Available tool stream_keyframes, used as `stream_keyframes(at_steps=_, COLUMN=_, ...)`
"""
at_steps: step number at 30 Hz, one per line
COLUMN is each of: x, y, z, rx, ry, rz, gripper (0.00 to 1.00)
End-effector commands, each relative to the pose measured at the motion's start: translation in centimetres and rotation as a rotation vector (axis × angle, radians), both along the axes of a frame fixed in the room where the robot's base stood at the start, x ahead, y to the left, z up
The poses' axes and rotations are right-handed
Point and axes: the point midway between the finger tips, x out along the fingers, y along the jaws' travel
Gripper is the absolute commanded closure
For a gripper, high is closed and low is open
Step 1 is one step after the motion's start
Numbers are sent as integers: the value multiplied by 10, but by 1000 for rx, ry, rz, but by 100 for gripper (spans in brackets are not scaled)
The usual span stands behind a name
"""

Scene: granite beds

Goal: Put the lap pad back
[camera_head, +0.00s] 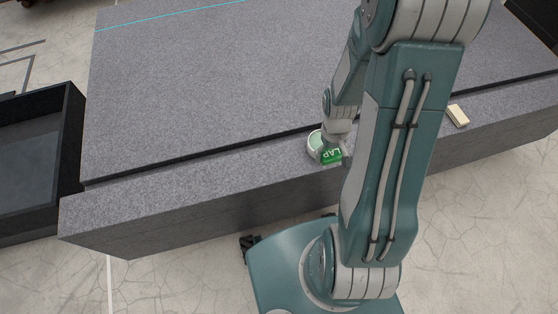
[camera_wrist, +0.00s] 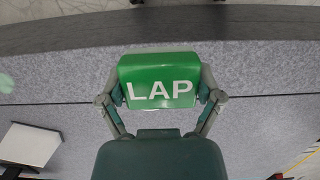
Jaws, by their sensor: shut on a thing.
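The lap pad is a green block with "LAP" in white letters. It shows in the head view (camera_head: 332,155) at the granite bed's front ledge, partly hidden by my arm. In the wrist view the lap pad (camera_wrist: 158,78) sits between my two fingers. My gripper (camera_wrist: 160,92) is shut on it, one finger at each side. I cannot tell whether the pad touches the granite or is held just above it.
The granite bed (camera_head: 200,90) has a dark groove between its main top and front ledge. A cream block (camera_head: 458,115) lies on the ledge to the right. A black open tray (camera_head: 72,120) stands at the left. The ledge's left part is clear.

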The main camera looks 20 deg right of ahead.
Motion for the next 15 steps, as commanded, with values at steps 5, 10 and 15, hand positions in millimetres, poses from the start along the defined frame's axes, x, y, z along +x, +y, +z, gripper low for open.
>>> stream_keyframes(at_steps=5, x=27, y=36, z=-17, rx=-8, ry=2, rz=10, gripper=61)
stream_keyframes(at_steps=10, x=51, y=66, z=-33, rx=-12, ry=2, rz=9, gripper=61)
stream_keyframes(at_steps=15, x=67, y=80, z=-61, rx=-9, ry=4, rz=6, gripper=61)
